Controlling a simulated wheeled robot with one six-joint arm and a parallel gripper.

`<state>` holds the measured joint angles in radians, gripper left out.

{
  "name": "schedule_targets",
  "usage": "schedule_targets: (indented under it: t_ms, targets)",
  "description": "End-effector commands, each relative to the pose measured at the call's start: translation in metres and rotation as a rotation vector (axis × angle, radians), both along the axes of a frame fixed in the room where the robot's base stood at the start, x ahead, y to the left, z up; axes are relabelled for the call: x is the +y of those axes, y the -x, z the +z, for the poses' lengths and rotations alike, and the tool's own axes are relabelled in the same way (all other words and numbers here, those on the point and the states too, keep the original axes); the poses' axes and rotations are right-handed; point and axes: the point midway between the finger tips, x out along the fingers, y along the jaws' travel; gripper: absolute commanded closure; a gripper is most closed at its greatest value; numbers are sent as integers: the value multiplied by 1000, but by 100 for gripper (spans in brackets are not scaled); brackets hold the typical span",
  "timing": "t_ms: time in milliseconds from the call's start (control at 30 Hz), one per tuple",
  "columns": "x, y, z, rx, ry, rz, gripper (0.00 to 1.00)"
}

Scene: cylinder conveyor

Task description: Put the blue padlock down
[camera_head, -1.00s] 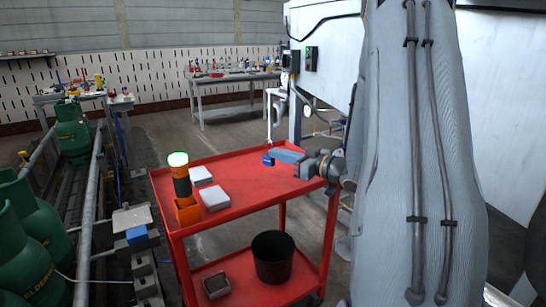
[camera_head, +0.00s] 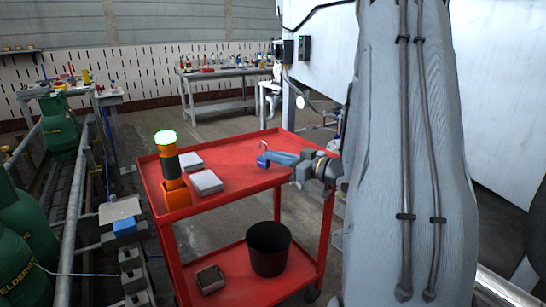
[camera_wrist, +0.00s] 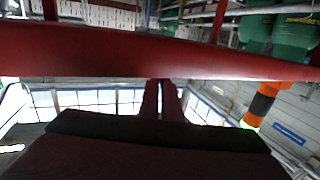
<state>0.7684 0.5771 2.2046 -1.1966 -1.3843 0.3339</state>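The blue padlock (camera_head: 263,161), its shackle pointing up, is at the tip of my gripper (camera_head: 273,159) in the head view. It appears over the back right part of the red cart's top tray (camera_head: 238,153); I cannot tell whether it touches the tray. My gripper reaches in from the right, low over the tray. In the wrist view my gripper's fingers (camera_wrist: 161,98) are close together with a narrow gap, and the padlock cannot be made out there.
An orange-and-black beacon with a green-lit top (camera_head: 167,152) stands at the tray's left, beside two pale boxes (camera_head: 206,182). A black bin (camera_head: 268,249) is on the lower shelf. Green gas cylinders (camera_head: 60,128) line the conveyor at left. The tray's front right is clear.

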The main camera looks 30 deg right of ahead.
Motion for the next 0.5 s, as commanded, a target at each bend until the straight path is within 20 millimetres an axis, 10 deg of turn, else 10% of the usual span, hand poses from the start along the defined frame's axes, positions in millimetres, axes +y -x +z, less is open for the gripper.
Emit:
schedule_targets:
  t_ms: [500]
  targets:
    - [0,0,-3,0,0,0,100]
